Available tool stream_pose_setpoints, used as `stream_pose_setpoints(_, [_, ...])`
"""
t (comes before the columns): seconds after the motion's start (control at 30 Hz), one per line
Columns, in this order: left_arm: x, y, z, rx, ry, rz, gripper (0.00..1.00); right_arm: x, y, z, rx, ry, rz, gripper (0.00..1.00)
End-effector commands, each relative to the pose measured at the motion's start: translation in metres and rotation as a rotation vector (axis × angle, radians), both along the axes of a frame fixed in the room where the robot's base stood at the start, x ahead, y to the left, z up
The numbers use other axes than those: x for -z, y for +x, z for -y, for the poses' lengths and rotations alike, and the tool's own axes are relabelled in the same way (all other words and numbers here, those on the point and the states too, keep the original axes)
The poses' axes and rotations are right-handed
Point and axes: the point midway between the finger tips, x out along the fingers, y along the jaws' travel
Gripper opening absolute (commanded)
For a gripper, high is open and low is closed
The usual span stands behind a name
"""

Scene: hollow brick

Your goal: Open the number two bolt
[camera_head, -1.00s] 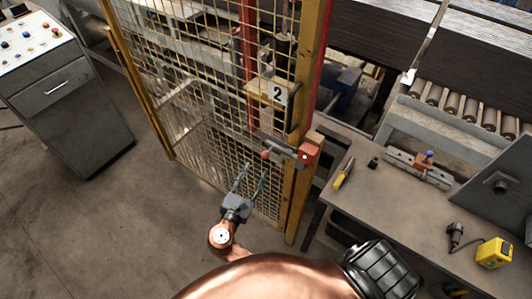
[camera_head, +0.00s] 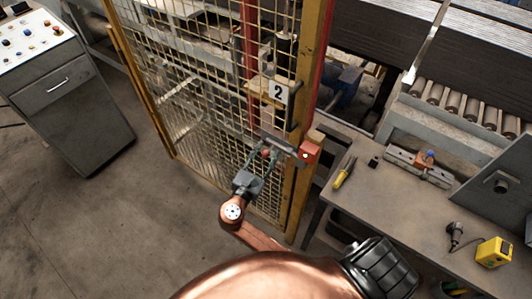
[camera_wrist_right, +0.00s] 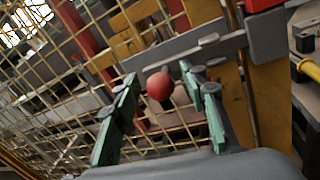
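The number two bolt is a grey metal bar (camera_wrist_right: 200,45) on the yellow mesh gate, below the plate marked 2 (camera_head: 278,93). Its red ball knob (camera_wrist_right: 159,86) also shows small in the head view (camera_head: 267,153). A red block (camera_head: 309,153) sits at the bar's right end on the yellow post. My right gripper (camera_head: 263,158) is at the knob. In the wrist view its two green-padded fingers (camera_wrist_right: 162,100) are apart, with the knob between their tips and gaps visible on both sides. My left gripper is not in view.
The yellow mesh gate (camera_head: 200,130) stands right in front of the gripper. A workbench (camera_head: 375,205) with a yellow-handled tool (camera_head: 345,172) and a yellow tape measure (camera_head: 494,252) is on the right. A control cabinet (camera_head: 75,105) stands at left. The floor between is clear.

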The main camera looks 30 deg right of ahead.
Motion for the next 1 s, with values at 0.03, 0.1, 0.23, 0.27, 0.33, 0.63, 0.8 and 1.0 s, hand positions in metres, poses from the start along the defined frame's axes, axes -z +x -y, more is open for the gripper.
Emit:
stream_pose_setpoints(0.03, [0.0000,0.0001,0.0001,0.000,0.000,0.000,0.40,0.0001,0.0000,-0.0001,0.000,0.000,0.000,0.40])
stream_pose_setpoints(0.1, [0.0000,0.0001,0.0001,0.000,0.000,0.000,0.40,0.0001,-0.0001,0.0000,0.000,0.000,0.000,0.37])
stream_pose_setpoints(0.23, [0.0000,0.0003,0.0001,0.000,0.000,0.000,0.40,0.0002,-0.0002,-0.0001,0.000,0.000,0.000,0.28])
stream_pose_setpoints(0.27, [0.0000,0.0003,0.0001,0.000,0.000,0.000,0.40,0.0002,-0.0002,-0.0002,0.000,0.001,-0.001,0.26])
stream_pose_setpoints(0.33, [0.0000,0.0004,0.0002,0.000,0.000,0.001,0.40,0.0002,-0.0002,-0.0002,0.000,0.001,-0.001,0.21])
stream_pose_setpoints(0.63, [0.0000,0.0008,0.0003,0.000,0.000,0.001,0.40,0.0003,-0.0003,-0.0003,0.000,0.001,-0.001,0.00])
stream_pose_setpoints(0.8, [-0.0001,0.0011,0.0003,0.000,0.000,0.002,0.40,0.0003,-0.0003,-0.0003,0.000,0.001,-0.001,0.00])
stream_pose_setpoints(1.0, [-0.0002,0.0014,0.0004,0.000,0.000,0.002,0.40,0.0003,-0.0003,-0.0002,0.000,0.001,-0.001,0.00])
